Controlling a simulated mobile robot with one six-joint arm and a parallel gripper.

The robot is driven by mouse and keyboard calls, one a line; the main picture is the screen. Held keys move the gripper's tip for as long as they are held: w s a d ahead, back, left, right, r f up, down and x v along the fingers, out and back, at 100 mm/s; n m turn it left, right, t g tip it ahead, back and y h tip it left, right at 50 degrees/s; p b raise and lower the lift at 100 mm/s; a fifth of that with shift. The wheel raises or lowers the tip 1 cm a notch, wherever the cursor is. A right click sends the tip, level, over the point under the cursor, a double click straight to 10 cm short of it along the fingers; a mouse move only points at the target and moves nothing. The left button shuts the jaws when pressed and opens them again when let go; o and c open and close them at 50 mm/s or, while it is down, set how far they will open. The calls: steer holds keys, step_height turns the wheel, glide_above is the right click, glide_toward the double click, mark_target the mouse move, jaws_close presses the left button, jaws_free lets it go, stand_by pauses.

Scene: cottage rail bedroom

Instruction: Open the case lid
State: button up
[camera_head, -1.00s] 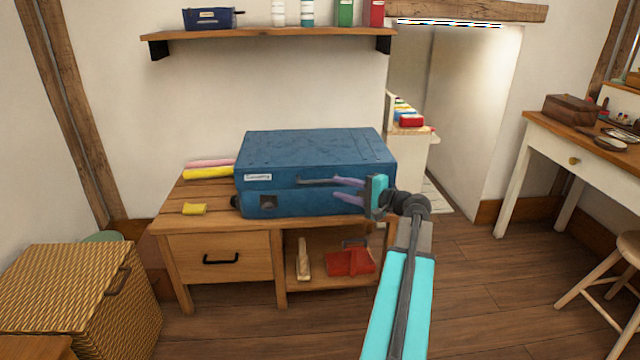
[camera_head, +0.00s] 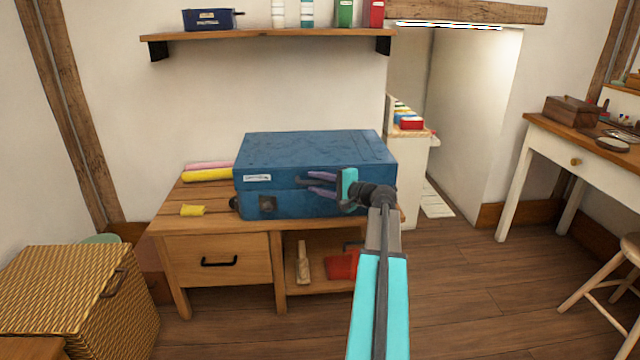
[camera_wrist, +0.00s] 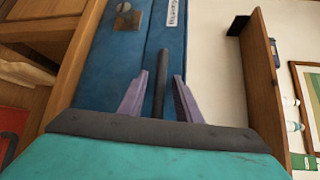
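The blue case (camera_head: 310,150) lies flat on the wooden bench, and its lid is down. A dark bar handle (camera_wrist: 160,80) sticks out along the lid's front near the seam; it also shows in the head view (camera_head: 301,182). My gripper (camera_head: 310,184) is at the case front, its purple fingers open. In the wrist view my gripper (camera_wrist: 159,80) has one finger on each side of the handle, with visible gaps. A latch plate (camera_wrist: 127,17) is on the lower half. My gripper hides part of the case's right front.
A shelf (camera_head: 265,34) hangs above the case. A wicker basket (camera_head: 70,300) stands at left.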

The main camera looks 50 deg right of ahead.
jaws_close()
